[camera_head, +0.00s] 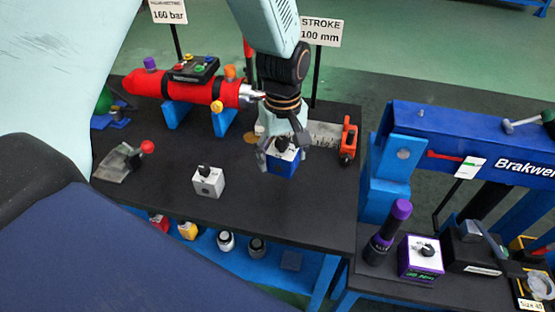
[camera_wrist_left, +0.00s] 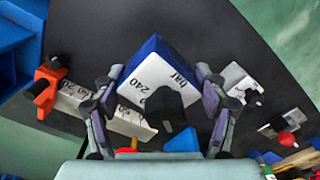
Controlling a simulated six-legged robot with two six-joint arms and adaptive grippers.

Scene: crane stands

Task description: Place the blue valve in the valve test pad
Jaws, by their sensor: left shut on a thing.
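The blue valve (camera_head: 284,162) is a blue block with a white top and a dark knob, at the back right of the dark table. My left gripper (camera_head: 281,156) comes down from above and is shut on it. In the left wrist view the valve (camera_wrist_left: 148,72) sits between the two fingers, with "240 bar" on its white face. I cannot tell whether its underside touches the table. A grey-white valve (camera_head: 208,182) stands in front and to the left. I cannot make out the valve test pad for certain. My right gripper is not in view.
A red cylinder (camera_head: 190,89) on blue supports lies behind left. A grey marked plate (camera_head: 327,134) and an orange clamp (camera_head: 348,141) are right of the gripper. A red-knobbed lever (camera_head: 125,160) stands at left. The table's front (camera_head: 275,220) is clear.

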